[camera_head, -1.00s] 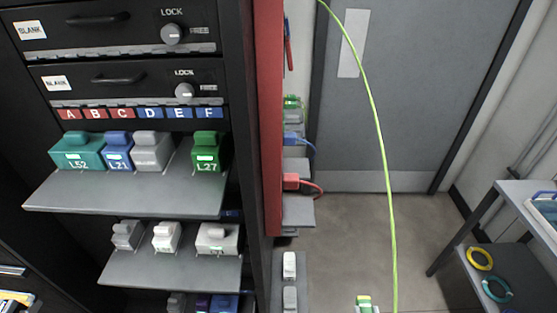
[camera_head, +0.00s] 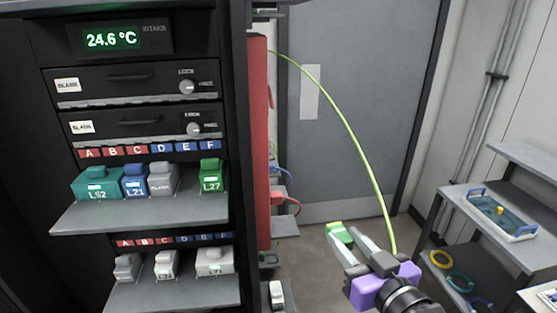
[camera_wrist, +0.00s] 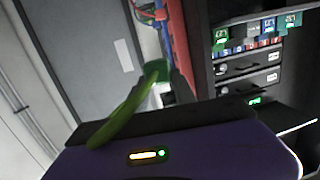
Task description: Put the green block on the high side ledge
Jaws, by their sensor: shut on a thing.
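My gripper (camera_head: 352,240) is in the lower right of the head view, right of the rack and apart from its side ledges. It is shut on the green block (camera_head: 338,234), which has a pale top. In the wrist view the green block (camera_wrist: 155,70) sits at the fingertips, with a green cable (camera_wrist: 126,112) curving from it. Grey side ledges (camera_head: 286,228) stick out beside the red panel (camera_head: 257,150), bearing a red connector (camera_head: 279,197) and a blue one (camera_head: 274,170). The red panel hides part of them; I cannot tell which is the high side ledge.
The black rack at left has front shelves (camera_head: 120,215) holding several coloured blocks. The green cable (camera_head: 345,120) arcs from the rack's top to near my gripper. Floor between is clear.

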